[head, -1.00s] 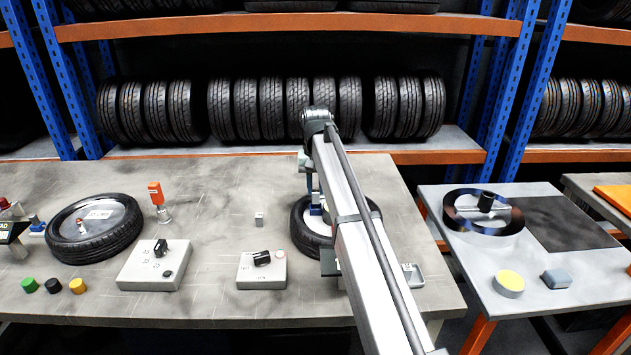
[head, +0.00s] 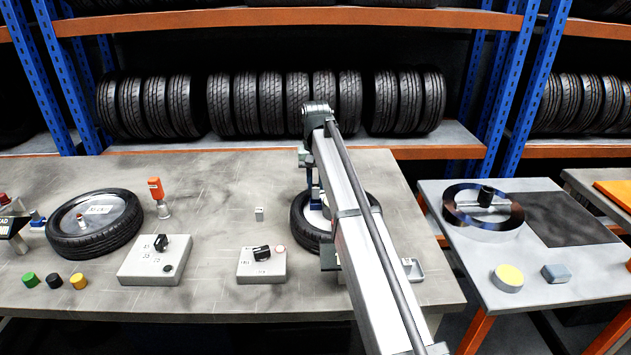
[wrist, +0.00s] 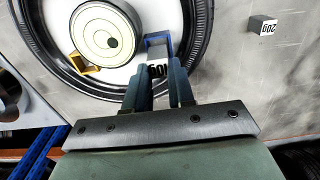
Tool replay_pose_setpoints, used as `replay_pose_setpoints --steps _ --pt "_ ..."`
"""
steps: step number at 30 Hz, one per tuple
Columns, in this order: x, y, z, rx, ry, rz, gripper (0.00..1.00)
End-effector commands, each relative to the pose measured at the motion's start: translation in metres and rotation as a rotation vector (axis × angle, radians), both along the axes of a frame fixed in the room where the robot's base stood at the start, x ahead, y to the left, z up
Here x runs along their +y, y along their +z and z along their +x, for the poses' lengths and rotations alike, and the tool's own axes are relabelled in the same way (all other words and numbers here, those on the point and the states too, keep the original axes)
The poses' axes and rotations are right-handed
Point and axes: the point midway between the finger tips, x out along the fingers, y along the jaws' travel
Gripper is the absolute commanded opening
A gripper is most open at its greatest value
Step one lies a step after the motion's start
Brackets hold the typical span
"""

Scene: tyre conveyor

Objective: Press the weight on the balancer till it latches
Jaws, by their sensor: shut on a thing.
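The balancer's tyre and wheel (head: 298,226) lie flat on the bench, partly hidden behind my arm in the head view. In the wrist view the white wheel (wrist: 120,75) carries a round cream hub (wrist: 105,33), a gold block (wrist: 84,63) and a blue bracket (wrist: 158,40). My gripper (wrist: 159,80) is shut on a small weight marked 60 (wrist: 158,71), at the blue bracket on the near side of the wheel. The weight seems to touch the bracket; I cannot tell whether it is latched.
A 20g weight (wrist: 263,26) stands apart on the bench; it also shows in the head view (head: 259,213). A switch box (head: 262,265), another box (head: 155,262) and a second tyre (head: 95,225) stand to the left. A small tray (head: 413,270) is at right.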

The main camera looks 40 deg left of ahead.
Motion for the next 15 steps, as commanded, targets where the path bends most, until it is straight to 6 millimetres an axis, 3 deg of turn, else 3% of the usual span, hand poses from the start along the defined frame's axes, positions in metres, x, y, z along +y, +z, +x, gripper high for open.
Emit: replay_pose_setpoints --steps 15 --pt "-0.0001 -0.0063 -0.0001 0.000 0.000 0.000 0.00"
